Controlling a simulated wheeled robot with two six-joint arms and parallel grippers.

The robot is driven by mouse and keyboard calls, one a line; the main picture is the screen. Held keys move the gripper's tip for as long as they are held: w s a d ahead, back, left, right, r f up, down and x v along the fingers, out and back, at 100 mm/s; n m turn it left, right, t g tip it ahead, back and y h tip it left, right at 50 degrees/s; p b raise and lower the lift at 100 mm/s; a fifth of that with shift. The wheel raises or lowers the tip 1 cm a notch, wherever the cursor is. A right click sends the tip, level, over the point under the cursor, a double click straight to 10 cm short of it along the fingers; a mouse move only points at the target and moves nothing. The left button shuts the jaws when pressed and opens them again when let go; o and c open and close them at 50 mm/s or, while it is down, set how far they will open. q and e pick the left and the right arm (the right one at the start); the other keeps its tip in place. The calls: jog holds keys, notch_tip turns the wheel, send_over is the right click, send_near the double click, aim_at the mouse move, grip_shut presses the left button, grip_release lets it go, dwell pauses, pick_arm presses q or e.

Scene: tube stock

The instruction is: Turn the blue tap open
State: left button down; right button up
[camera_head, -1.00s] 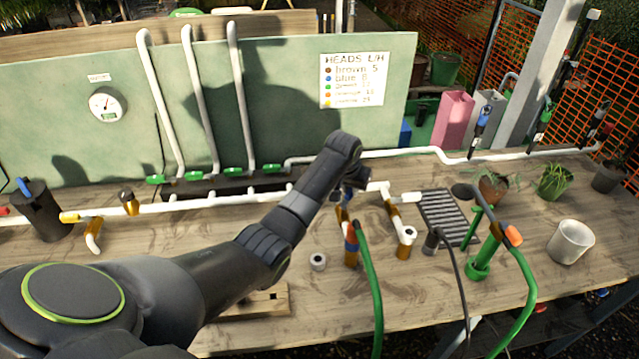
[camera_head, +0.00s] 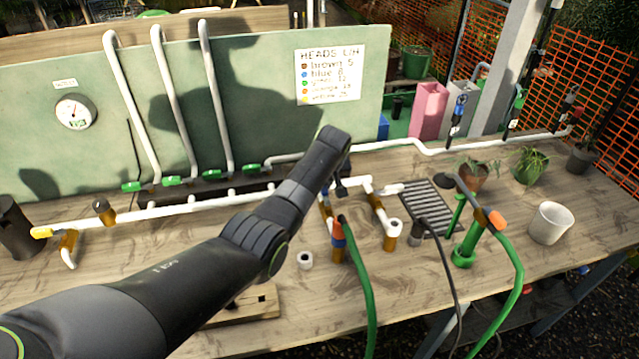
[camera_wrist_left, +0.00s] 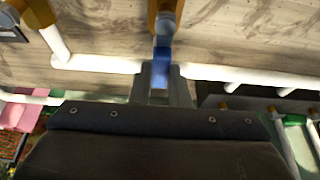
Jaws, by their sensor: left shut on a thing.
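My left gripper (camera_wrist_left: 160,85) has its jaws closed on the blue tap (camera_wrist_left: 162,52), whose blue part sits between the fingertips in the left wrist view. The tap is on a brown-yellow fitting (camera_wrist_left: 165,10) beside the white pipe (camera_wrist_left: 100,64). In the head view my left arm reaches in from the lower left, and its wrist hides most of the gripper and tap. The tap's angle cannot be read clearly. My right gripper is not in view.
A green hose (camera_head: 368,290) hangs from a fitting near the tap. A drain grate (camera_head: 430,208), a green standpipe (camera_head: 462,252) and a white pot (camera_head: 550,223) stand to the right. A small white ring (camera_head: 305,260) lies on the bench (camera_head: 400,285). A green panel (camera_head: 270,90) rises behind.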

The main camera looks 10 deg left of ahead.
pick_arm(q)
jog(key=shift+r, duration=0.1)
dwell(0.3)
jog(key=c, duration=1.4)
grip_release()
jog(key=shift+o, duration=0.2)
jog(key=shift+s+d+r, duration=0.1)
jog(key=shift+s+r, duration=0.05)
jog(key=shift+r, duration=0.3)
jog(key=b+v, duration=0.2)
jog(key=v, duration=1.4)
jog(key=shift+r, duration=0.15)
jog(key=shift+s, duration=0.1)
